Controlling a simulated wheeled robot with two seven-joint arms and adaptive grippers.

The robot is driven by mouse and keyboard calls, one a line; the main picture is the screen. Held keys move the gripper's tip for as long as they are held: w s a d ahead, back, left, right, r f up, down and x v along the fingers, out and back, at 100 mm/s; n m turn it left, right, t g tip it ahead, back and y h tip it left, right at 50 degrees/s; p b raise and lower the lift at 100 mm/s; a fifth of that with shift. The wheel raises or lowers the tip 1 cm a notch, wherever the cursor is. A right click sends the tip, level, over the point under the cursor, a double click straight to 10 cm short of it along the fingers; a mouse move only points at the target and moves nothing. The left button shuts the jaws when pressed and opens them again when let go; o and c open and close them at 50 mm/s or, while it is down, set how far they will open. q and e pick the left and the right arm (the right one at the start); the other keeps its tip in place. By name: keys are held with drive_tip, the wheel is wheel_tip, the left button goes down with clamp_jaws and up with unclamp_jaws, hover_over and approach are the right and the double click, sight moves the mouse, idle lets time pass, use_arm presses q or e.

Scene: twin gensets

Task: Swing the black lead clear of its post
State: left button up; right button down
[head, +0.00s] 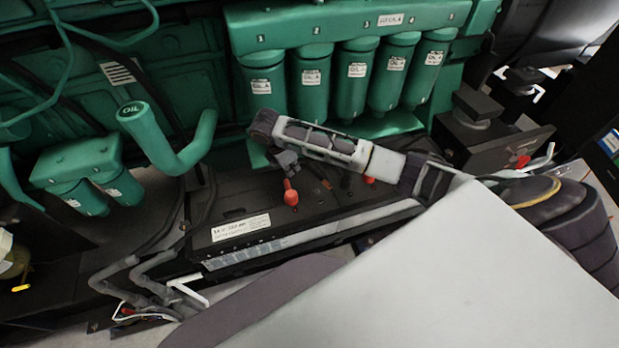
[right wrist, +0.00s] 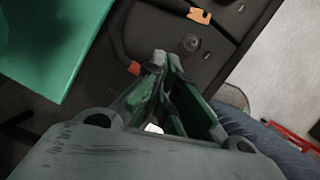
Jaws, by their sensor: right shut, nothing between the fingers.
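The black battery (head: 310,215) lies below the green filters. My right gripper (head: 287,163) is over its top, shut and empty. In the right wrist view its closed fingers (right wrist: 170,62) stop near a round grey post (right wrist: 190,43). A black lead (right wrist: 170,5) ends in a copper-orange lug (right wrist: 198,15) apart from that post. A small copper-coloured end (head: 326,184) shows in the head view. Another dark curved lead (right wrist: 118,38) ends in dull red left of the fingers. I cannot make out the left gripper in the head view.
A red terminal cover (head: 291,197) stands on the battery just below my right gripper. Green oil filters (head: 313,80) line the engine behind it. A green oil filler pipe (head: 160,140) rises at left. My right arm covers the lower right.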

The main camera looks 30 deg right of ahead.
approach(311, 181)
drive_tip(key=f, duration=0.1)
drive_tip(key=a+f, duration=0.1)
drive_tip(key=f, duration=0.1)
drive_tip(key=a+f, duration=0.1)
drive_tip(key=shift+s+a+f, duration=0.2)
drive_tip(key=shift+f, duration=0.1)
drive_tip(key=d, duration=0.1)
drive_tip(key=d+f, duration=0.1)
drive_tip(key=shift+w+d, duration=0.1)
drive_tip(key=shift+d, duration=0.15)
use_arm(q)
drive_tip(key=shift+s+d+r, duration=0.15)
drive_tip(key=shift+d+r, duration=0.05)
drive_tip(key=shift+d, duration=0.15)
use_arm(e)
drive_tip(key=shift+d+f, duration=0.2)
drive_tip(key=shift+d, duration=0.6)
use_arm(q)
drive_tip(key=shift+r+p, duration=0.1)
drive_tip(key=shift+p, duration=0.2)
